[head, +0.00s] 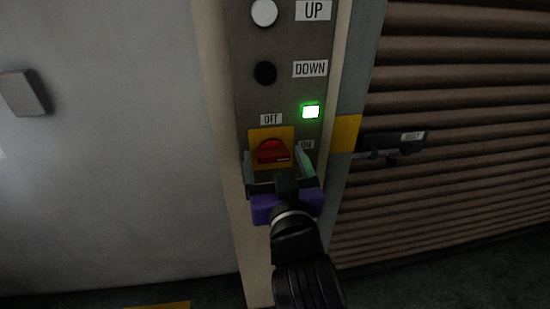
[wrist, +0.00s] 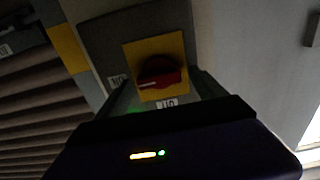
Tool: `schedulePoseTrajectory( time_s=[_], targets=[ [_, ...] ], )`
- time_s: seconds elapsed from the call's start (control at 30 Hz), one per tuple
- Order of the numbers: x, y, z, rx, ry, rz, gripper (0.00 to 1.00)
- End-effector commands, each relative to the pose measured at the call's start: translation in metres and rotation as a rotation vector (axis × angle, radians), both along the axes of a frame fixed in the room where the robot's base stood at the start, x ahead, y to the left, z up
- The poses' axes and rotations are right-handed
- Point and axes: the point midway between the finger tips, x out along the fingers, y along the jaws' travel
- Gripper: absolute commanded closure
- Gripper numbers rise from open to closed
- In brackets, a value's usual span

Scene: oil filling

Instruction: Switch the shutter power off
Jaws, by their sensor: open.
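The shutter power switch is a red rotary knob (head: 271,151) on a yellow square plate (head: 257,133), low on the grey control panel (head: 290,40). An OFF label (head: 271,119) is above it and an ON label (head: 306,144) to its right. The knob's pale mark points right, toward ON. A green lamp (head: 310,111) is lit. My gripper (head: 277,160) is open, its fingers on either side of the knob. In the wrist view the knob (wrist: 158,72) appears ahead between the fingers; I cannot tell whether they touch it.
A white UP button (head: 264,12) and a black DOWN button (head: 265,73) are above the switch. A brown roller shutter (head: 460,100) with a dark handle (head: 393,142) is to the right. A plain grey wall (head: 110,150) is to the left.

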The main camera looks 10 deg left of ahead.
Motion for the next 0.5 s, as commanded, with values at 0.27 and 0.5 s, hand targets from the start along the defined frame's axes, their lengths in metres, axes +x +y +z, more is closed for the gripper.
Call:
schedulePoseTrajectory(
  time_s=[0.27, 0.5],
  targets=[
    [-0.0003, -0.0002, -0.0001, 0.000, 0.000, 0.000, 0.42],
    [-0.0004, -0.0002, -0.0001, 0.000, 0.000, 0.000, 0.82]
  ],
)
